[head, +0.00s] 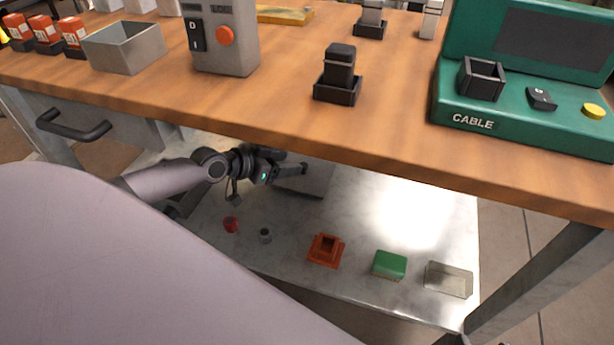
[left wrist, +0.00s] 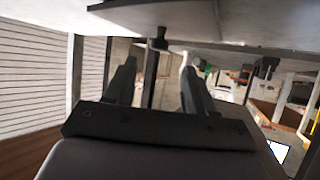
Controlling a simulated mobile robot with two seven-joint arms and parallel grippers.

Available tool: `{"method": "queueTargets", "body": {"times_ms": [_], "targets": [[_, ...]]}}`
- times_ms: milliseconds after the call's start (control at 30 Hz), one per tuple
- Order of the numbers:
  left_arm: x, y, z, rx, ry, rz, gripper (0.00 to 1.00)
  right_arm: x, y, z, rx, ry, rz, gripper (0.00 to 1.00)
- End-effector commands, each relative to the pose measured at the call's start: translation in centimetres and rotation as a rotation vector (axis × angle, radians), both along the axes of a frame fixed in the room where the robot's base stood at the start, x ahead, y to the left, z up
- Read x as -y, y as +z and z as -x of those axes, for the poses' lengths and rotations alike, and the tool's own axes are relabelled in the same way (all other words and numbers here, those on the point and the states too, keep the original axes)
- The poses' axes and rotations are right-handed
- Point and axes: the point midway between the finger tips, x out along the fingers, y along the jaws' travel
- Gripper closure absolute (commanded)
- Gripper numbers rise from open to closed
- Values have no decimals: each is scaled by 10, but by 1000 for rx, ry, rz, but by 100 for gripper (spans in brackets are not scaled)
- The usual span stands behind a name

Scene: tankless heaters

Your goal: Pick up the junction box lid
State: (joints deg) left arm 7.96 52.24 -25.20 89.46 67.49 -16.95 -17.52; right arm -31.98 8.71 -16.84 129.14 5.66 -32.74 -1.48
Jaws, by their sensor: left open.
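A flat grey plate (head: 318,182), possibly the junction box lid, lies on the lower metal shelf. My left gripper (head: 300,169) reaches in under the tabletop, low over the shelf, with its tip at or just above the plate; I cannot tell whether they touch. In the left wrist view the two dark fingers (left wrist: 158,85) are apart with nothing between them. A pale flat surface with a grey panel edge (left wrist: 160,20) fills the top of that view. My right gripper is not in view.
On the lower shelf (head: 400,205) stand a red piece (head: 231,224), a small grey cylinder (head: 265,235), an orange-red square piece (head: 326,250), a green block (head: 389,264) and a translucent box (head: 448,279). The wooden tabletop (head: 270,115) hangs over the arm.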

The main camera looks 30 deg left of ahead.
Motion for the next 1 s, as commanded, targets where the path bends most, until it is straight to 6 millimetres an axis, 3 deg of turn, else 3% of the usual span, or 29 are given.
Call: {"method": "queueTargets", "body": {"times_ms": [200,400,667,833,1000], "targets": [[12,-26,-22,0,0,2,46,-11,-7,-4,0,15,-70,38],[17,-31,-35,-1,-1,0,46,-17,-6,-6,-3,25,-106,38],[17,-31,-36,-2,-1,-1,46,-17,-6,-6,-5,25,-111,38],[17,-31,-36,-1,-1,-1,100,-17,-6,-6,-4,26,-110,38],[17,-31,-36,0,-1,0,100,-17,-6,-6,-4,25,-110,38]]}}
